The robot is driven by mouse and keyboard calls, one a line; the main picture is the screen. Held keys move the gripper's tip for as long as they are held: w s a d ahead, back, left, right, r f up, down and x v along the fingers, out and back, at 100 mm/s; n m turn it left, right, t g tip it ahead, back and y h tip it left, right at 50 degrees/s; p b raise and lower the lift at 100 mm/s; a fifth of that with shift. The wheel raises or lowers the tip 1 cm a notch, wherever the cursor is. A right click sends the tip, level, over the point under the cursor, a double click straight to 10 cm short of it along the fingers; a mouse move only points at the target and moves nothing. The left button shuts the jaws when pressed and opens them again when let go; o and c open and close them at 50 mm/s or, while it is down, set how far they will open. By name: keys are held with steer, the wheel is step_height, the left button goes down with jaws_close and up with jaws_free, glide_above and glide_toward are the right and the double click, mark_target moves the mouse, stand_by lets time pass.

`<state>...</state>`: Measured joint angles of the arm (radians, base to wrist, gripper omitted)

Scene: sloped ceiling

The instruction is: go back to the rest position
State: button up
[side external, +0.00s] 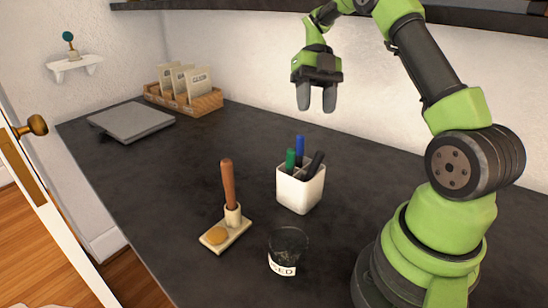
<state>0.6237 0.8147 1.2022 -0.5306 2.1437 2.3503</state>
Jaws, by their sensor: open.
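My gripper (316,97) hangs in the air above the dark worktop, pointing down, with its two grey fingers apart and nothing between them. It is well above and behind the white pen holder (299,194). The holder stands upright on the worktop with a green, a blue and a black marker (315,164) in it. My arm rises from its base at the right and bends over to the gripper.
A stand with a brown-handled tool (229,187) and a dark labelled cup (288,250) stand in front of the pen holder. A grey slab (132,121) and a wooden box of packets (186,97) lie at the back left. A shelf edge (240,6) runs above. The worktop's left middle is clear.

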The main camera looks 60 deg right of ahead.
steer(key=s+a+r+n+t+h, duration=0.2)
steer(key=a+r+n, duration=0.3)
steer(key=n, duration=0.5)
steer(key=s+a+r+n+t+h, duration=0.25)
steer(key=a+r+n, duration=0.3)
steer(key=n, duration=0.45)
steer(key=s+a+n+t, duration=0.7)
steer(key=s+n, duration=0.1)
steer(key=n, duration=1.1)
steer(key=shift+f, duration=0.2)
